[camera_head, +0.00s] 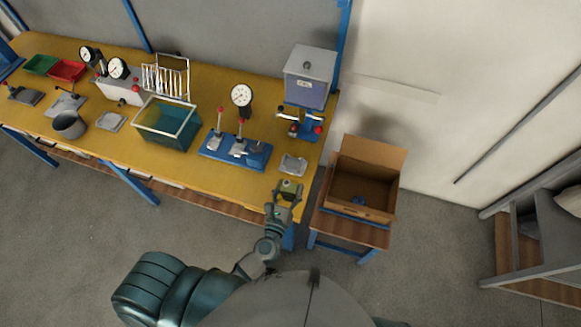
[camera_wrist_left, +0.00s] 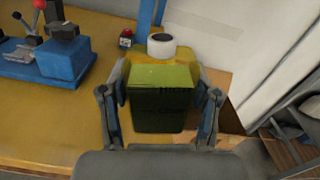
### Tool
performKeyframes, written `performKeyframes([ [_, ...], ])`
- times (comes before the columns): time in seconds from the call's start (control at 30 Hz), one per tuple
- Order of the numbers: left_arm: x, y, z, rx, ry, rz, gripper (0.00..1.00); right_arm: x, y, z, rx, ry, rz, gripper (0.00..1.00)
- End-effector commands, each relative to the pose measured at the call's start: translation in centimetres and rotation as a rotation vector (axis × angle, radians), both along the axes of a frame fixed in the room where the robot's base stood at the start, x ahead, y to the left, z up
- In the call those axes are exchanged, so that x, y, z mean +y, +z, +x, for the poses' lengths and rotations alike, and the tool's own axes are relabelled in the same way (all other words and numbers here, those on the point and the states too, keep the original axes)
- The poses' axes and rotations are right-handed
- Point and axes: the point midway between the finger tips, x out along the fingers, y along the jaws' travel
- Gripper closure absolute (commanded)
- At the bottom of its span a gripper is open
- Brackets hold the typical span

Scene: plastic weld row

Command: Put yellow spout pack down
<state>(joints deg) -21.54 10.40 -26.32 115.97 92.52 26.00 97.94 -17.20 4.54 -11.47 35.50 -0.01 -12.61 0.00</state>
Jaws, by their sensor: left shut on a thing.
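The yellow spout pack (camera_head: 289,188) is at the front right corner of the yellow workbench (camera_head: 200,178). In the left wrist view the pack (camera_wrist_left: 160,104) is a yellow-green and dark green block with a white round cap-like part (camera_wrist_left: 160,45) at its far end. My left gripper (camera_head: 284,203) is shut on the pack, with one finger on each side of it. I cannot tell whether the pack touches the bench top. My right gripper is not in view.
An open cardboard box (camera_head: 365,180) stands on a low side table right of the bench. A teal bin (camera_head: 167,123) stands further left.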

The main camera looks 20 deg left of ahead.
Motion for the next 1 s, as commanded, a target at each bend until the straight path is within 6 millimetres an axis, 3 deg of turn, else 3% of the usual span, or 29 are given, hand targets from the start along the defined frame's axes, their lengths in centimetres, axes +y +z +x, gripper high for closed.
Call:
performKeyframes([
  [0.03, -0.2, 0.6, -0.1, -0.002, -0.002, 0.082, 0.87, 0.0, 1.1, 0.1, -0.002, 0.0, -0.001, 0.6],
  [0.17, -0.2, 0.3, 0.9, -0.009, -0.007, 0.21, 0.87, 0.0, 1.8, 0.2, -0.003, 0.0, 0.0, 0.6],
  [0.6, 3.1, -1.2, 12.3, -0.01, -0.005, 0.212, 0.87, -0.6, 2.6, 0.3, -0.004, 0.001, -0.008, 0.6],
  [0.9, 3.8, -1.4, 15.6, -0.01, -0.005, 0.212, 0.87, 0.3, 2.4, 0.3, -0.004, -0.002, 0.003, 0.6],
  [1.0, 3.6, -3.9, 15.3, -0.007, -0.008, 0.214, 0.87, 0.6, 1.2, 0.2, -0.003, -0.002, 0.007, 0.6],
])
